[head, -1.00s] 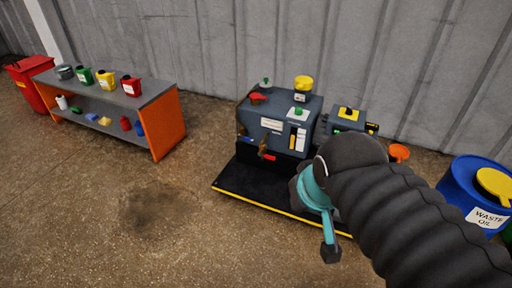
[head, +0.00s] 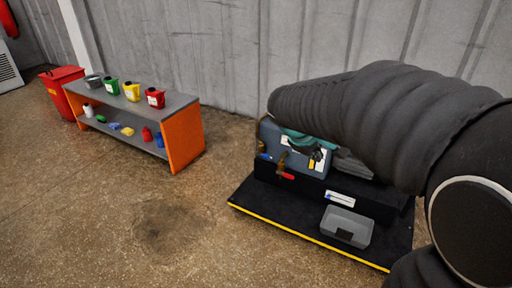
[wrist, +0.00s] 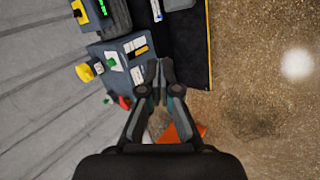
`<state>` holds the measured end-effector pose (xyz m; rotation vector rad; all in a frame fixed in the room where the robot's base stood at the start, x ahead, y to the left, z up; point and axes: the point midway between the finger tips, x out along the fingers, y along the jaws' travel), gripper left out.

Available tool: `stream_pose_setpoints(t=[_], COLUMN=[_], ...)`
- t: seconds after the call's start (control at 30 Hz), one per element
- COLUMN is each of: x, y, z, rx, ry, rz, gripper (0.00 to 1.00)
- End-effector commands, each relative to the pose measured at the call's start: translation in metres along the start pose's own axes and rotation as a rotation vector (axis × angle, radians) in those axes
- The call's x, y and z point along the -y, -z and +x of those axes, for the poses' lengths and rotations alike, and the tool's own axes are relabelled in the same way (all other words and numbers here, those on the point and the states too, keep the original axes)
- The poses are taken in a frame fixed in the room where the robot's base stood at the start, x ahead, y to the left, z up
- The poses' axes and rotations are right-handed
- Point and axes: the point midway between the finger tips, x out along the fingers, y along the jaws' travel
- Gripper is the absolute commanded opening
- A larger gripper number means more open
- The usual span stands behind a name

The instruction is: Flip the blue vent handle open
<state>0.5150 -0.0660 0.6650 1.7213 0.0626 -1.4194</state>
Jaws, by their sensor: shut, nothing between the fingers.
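The vacuum furnace unit is a blue-grey box (head: 313,171) on a black platform, largely covered by my arm in the head view. A small blue piece (head: 266,157), possibly the vent handle, shows at its left front edge; its position is too small to read. Beside it is a brown lever-like part (head: 283,161). In the wrist view the box (wrist: 119,44) lies left of my gripper (wrist: 160,64), whose fingers are together and empty. I cannot make out the blue handle there, and cannot tell how far the fingertips are from the box. In the head view the arm hides most of the gripper.
The black platform (head: 261,208) has a yellow edge and carries a grey case (head: 347,226). An orange-sided shelf (head: 183,139) with coloured containers and a red bin (head: 62,92) stand to the left. A metal wall is behind. The floor between shelf and platform is clear.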

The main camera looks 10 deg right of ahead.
Motion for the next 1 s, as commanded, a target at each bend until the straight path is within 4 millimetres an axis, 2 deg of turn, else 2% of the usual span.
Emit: stream_pose_setpoints(t=[0.03, 0.3, 0.53, 0.77, 1.0], x=[-0.004, -0.03, -0.029, -0.003, 0.049], y=[0.016, 0.098, 0.174, 0.249, 0.318], z=[0.017, 0.091, 0.162, 0.238, 0.318], rx=[0.02, 0.11, 0.176, 0.233, 0.28], ry=[-0.022, -0.17, -0.294, -0.419, -0.552], rz=[-0.065, -0.425, -0.738, -1.055, -1.375], gripper=[0.0, 0.0, 0.0, 0.0, 0.0])
